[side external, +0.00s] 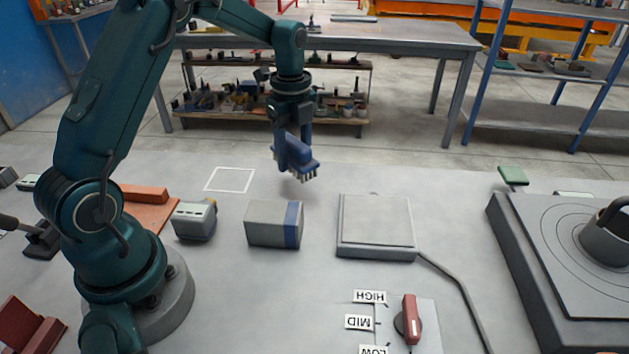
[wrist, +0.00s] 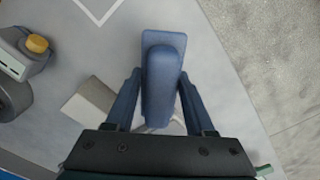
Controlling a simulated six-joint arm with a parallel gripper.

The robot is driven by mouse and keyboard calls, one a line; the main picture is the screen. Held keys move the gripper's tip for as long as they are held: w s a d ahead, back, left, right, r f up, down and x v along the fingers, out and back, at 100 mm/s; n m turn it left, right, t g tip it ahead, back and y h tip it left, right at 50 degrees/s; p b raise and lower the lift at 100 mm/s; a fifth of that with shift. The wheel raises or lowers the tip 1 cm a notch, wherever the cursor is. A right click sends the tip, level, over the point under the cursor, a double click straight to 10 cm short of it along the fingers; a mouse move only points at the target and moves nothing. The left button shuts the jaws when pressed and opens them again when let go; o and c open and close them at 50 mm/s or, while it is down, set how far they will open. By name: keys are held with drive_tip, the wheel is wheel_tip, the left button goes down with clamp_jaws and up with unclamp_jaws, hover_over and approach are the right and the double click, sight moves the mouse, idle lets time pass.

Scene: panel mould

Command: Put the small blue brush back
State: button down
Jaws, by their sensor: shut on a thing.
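The small blue brush (side external: 302,158) is in my gripper (side external: 292,150), held above the table with its bristles pointing down. In the wrist view the brush (wrist: 163,75) lies between the two fingers of my gripper (wrist: 160,88), which are shut on its handle. Its bristles are hidden there. A white square outline (side external: 230,180) is marked on the table, left of the brush in the side view, and it is empty. Part of that outline (wrist: 97,20) shows at the top left of the wrist view.
A grey block with a blue band (side external: 270,224) stands in front of the brush. A flat grey plate (side external: 376,222) lies to the right, with a lever panel (side external: 408,320) nearer. A grey device (side external: 194,220) stands left. The table's far edge is close behind the brush.

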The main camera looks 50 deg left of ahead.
sight(299, 186)
drive_tip(key=shift+w+d+f, duration=0.2)
drive_tip(key=shift+d, duration=0.05)
drive_tip(key=shift+f, duration=2)
drive_tip(key=shift+f, duration=0.2)
drive_tip(key=shift+c, duration=1.3)
unclamp_jaws()
